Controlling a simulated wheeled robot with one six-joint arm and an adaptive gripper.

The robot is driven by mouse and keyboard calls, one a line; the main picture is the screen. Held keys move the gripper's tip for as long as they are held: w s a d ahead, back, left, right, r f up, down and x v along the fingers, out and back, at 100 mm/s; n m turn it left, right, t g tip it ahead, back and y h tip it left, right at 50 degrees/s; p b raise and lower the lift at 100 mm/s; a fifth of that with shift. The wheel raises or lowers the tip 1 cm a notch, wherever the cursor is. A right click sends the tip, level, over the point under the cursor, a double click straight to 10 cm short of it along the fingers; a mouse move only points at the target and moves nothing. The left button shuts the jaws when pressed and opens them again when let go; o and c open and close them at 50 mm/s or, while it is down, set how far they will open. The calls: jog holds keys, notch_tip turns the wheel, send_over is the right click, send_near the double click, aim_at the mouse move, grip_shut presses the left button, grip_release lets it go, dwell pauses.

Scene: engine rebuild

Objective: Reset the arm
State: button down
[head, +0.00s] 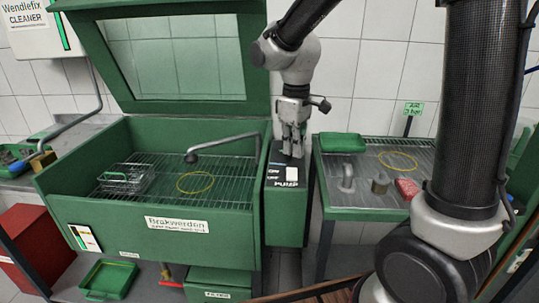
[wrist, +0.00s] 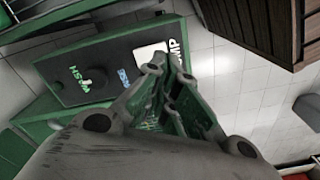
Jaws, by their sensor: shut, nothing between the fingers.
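My gripper (head: 292,150) hangs pointing down above the pump control box (head: 286,207), between the green wash cabinet and the right-hand bench. In the wrist view my gripper (wrist: 172,72) has its fingertips together and holds nothing. The pump box top (wrist: 115,65) lies beyond the fingers there, with a small switch and a white patch on it. I cannot tell whether the fingertips touch the box. My arm rises from the gripper toward the top of the head view.
The wash cabinet (head: 150,225) has its lid raised, with a wire basket (head: 122,179), a spout (head: 222,142) and a yellow ring (head: 195,183) inside. The bench (head: 365,213) holds a green tray (head: 342,142), metal parts and a red block (head: 407,188). The tiled wall is close behind.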

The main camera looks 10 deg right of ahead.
jog(key=s, duration=0.1)
jog(key=s+d+m, duration=0.1)
jog(key=s+m, duration=0.1)
jog(key=shift+s+d+f+g, duration=0.1)
jog(key=shift+d+f+g, duration=0.15)
jog(key=shift+f+g, duration=0.1)
jog(key=s+d+r+m+t, duration=0.2)
jog(key=s+d+r+m, duration=0.1)
jog(key=s+d, duration=0.3)
jog(key=s+d+r+m+t, duration=0.3)
jog(key=s+d+r, duration=0.3)
jog(key=s, duration=0.3)
jog(key=shift+s+d+r, duration=0.15)
jog(key=shift+s+d, duration=0.25)
jog(key=shift+d, duration=0.3)
